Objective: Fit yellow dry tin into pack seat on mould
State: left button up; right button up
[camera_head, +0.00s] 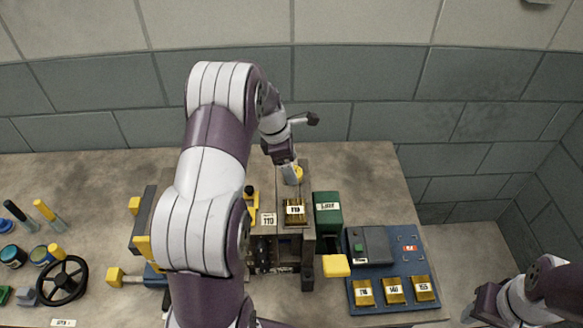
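A small yellow round piece (298,173), likely the yellow dry tin, shows at the tip of my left gripper (290,178), above the far end of a grey-brown block that may be the mould (306,178). The gripper reaches down from the far side of my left arm. I cannot tell whether its fingers are closed on the tin or only beside it. The pack seat cannot be made out. My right gripper (470,312) is at the lower right, away from the mould, with its fingers too small to read.
A brass block marked 110 (295,211) sits nearer on the fixture, beside a green box (328,213). A blue tray (362,297) holds several brass blocks at right. Tins (13,257), tools and a black handwheel (63,281) lie left. My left arm hides the middle.

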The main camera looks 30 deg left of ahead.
pick_arm(q)
jog(key=p+v, duration=0.3)
jog(key=v, duration=0.8)
jog(key=s+d+f+m+y, duration=0.1)
jog(key=s+d+m, duration=0.6)
jog(key=m, duration=0.5)
jog(key=s+d+f+m+y, duration=0.1)
jog(key=s+d+f+m, duration=0.1)
jog(key=s+d+m, duration=0.6)
jog(key=s+m, duration=0.2)
jog(key=m, duration=0.2)
jog(key=shift+s+f, duration=0.3)
jog(key=shift+s, duration=0.1)
jog(key=shift+s, duration=0.15)
